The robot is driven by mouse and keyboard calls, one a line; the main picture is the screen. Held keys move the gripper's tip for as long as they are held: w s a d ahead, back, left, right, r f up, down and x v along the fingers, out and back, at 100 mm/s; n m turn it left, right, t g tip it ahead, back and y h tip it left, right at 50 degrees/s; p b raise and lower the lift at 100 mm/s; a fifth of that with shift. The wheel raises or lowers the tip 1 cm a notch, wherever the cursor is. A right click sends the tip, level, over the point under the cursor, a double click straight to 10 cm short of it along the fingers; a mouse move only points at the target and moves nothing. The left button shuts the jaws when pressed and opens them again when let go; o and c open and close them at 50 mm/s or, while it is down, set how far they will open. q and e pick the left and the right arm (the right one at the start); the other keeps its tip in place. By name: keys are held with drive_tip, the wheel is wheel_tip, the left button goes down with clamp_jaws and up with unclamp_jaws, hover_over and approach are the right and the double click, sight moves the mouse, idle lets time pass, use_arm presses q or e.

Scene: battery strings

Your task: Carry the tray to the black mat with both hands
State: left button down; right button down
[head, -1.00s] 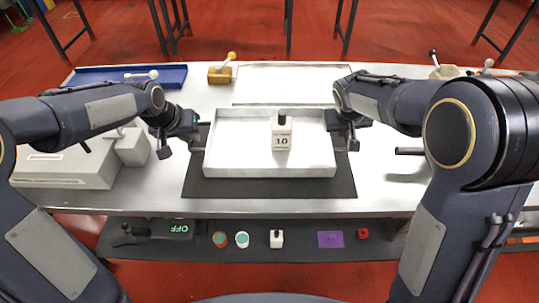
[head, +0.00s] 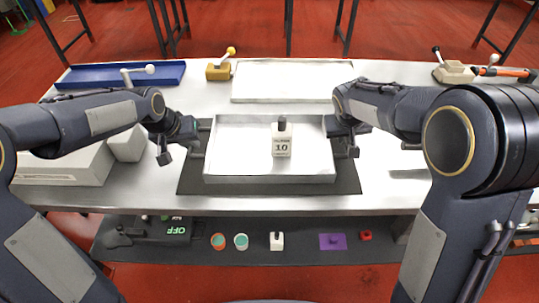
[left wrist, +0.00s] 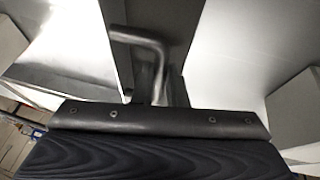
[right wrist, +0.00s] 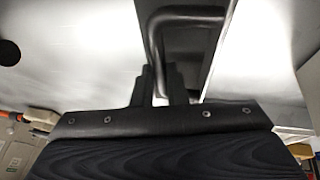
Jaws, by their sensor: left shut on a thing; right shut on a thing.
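The silver tray (head: 270,178) is over the middle of the black mat (head: 270,188), whose border shows around it. It looks level; I cannot tell whether its underside touches the mat. A white block with a dark top and the number 10 (head: 281,142) stands upright inside it. My left gripper (head: 196,138) is shut on the tray's left handle, a dark bent bar seen in the left wrist view (left wrist: 150,45). My right gripper (head: 346,140) is shut on the right handle, also seen in the right wrist view (right wrist: 156,40). The fingertips are partly hidden in the head view.
A white-bottomed shallow tray (head: 290,82) lies behind the mat. A blue tray (head: 90,76) and a yellow-knobbed block (head: 219,71) are at the back left. Grey boxes (head: 65,167) stand at left. A lower shelf (head: 300,250) holds small items. The right table surface (head: 400,180) is mostly bare.

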use_arm(q)
drive_tip(key=c, duration=1.5)
unclamp_jaws()
drive_tip(key=shift+f, duration=0.1)
use_arm(e)
drive_tip(key=c, duration=1.5)
unclamp_jaws()
drive_tip(key=shift+f, duration=0.1)
use_arm(q)
drive_tip(key=shift+o, duration=0.2)
use_arm(e)
drive_tip(key=shift+o, duration=0.2)
drive_tip(key=shift+s, duration=0.1)
use_arm(q)
drive_tip(key=v, duration=1.2)
use_arm(e)
drive_tip(key=v, duration=1.2)
